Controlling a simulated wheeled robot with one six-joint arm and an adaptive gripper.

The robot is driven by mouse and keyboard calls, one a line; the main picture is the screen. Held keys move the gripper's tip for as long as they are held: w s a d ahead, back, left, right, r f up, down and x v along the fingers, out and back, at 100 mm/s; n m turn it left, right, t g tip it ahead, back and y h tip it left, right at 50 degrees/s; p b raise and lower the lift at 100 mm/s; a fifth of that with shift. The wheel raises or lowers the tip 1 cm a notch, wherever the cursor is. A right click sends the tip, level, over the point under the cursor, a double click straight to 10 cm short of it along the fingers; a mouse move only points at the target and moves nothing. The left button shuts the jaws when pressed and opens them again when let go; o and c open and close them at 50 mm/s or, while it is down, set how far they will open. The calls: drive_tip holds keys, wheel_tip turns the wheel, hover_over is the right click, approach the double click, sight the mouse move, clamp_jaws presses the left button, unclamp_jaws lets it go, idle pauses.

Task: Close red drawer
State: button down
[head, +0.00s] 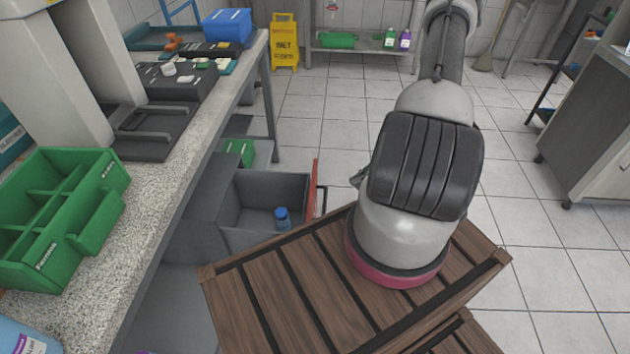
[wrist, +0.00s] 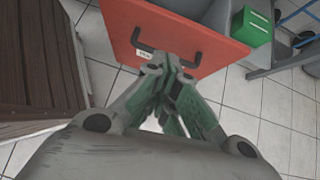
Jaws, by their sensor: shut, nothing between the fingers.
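The red drawer shows in the head view as an open grey box (head: 262,190) under the bench, with its red front (head: 314,190) seen nearly edge-on at the right. A small blue-capped bottle (head: 282,218) stands inside it. In the wrist view the red front (wrist: 205,33) faces me, with a dark handle (wrist: 142,45) and a small white label below it. My gripper (wrist: 171,68) is shut and empty. Its fingertips overlap the lower part of the red front near the handle; I cannot tell whether they touch.
A wooden slatted crate (head: 290,290) stands close to the drawer, and also at the left in the wrist view (wrist: 40,60). The stone bench top (head: 150,215) holds a green caddy (head: 60,215). A green box (head: 240,150) sits behind the drawer.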

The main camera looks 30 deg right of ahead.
drive_tip(key=shift+m+t+h, duration=0.3)
drive_tip(key=shift+m, duration=0.2)
drive_tip(key=shift+w+a+f, duration=1.8)
drive_tip(key=shift+w+a, duration=0.2)
drive_tip(key=shift+a, duration=0.1)
drive_tip(key=shift+w+a+f, duration=1.8)
drive_tip(key=shift+w+a, duration=0.2)
drive_tip(key=shift+a, duration=0.05)
drive_tip(key=w+a, duration=0.8)
drive_tip(key=a, duration=0.4)
drive_tip(key=w+a, duration=0.8)
drive_tip(key=a, duration=0.4)
drive_tip(key=shift+w+a, duration=0.3)
